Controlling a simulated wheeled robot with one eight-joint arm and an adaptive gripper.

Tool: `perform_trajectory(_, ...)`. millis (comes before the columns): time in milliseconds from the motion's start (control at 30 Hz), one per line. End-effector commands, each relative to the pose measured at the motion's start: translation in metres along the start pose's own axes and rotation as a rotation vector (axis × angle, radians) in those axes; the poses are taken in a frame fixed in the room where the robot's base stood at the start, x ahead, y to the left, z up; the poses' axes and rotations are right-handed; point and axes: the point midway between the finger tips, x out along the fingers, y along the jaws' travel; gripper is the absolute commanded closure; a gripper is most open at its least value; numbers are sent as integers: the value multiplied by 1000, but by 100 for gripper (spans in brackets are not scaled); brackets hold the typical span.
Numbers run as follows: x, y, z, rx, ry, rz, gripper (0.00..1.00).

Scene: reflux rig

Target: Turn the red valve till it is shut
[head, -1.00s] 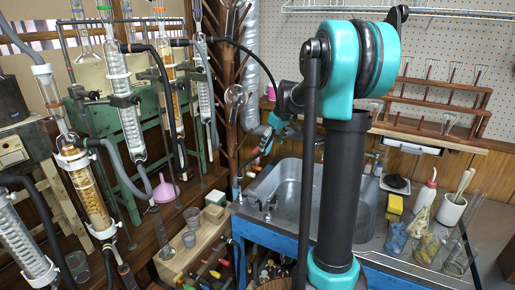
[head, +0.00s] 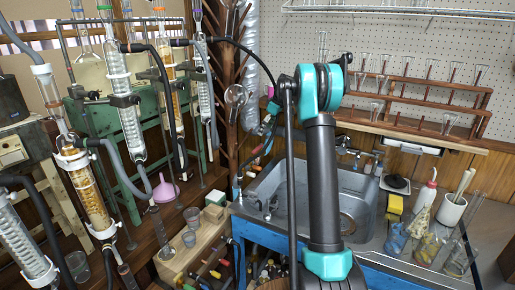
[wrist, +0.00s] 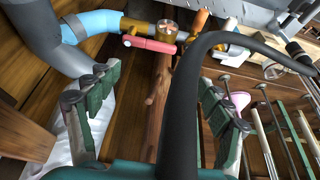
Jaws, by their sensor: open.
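The red valve shows in the wrist view as a pinkish-red lever (wrist: 150,44) beside a round brass part (wrist: 167,27) on a pipe. The lever lies roughly along the pipe, near the top of the picture. My gripper (wrist: 158,98) is open, with one finger pair at left and one at right. The lever is beyond the fingertips, between the two sides, and looks untouched. In the head view my arm's far end is by the wooden drying rack, left of the sink; its fingers are too small to make out there.
A thick black hose (wrist: 182,110) crosses the wrist view between the fingers, close to the camera. A light-blue pipe sleeve (wrist: 90,25) is left of the lever. The sink (head: 345,205) stands below my arm, and glass columns (head: 90,195) fill the left.

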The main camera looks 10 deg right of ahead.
Motion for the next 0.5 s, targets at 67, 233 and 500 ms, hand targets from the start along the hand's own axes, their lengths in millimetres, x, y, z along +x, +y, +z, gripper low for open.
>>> perform_trajectory(67, 17, 0, 0, -1, 0, 0, 21)
perform_trajectory(233, 51, 0, 0, 0, 0, 0, 21)
perform_trajectory(500, 100, 0, 0, 0, 0, -1, 21)
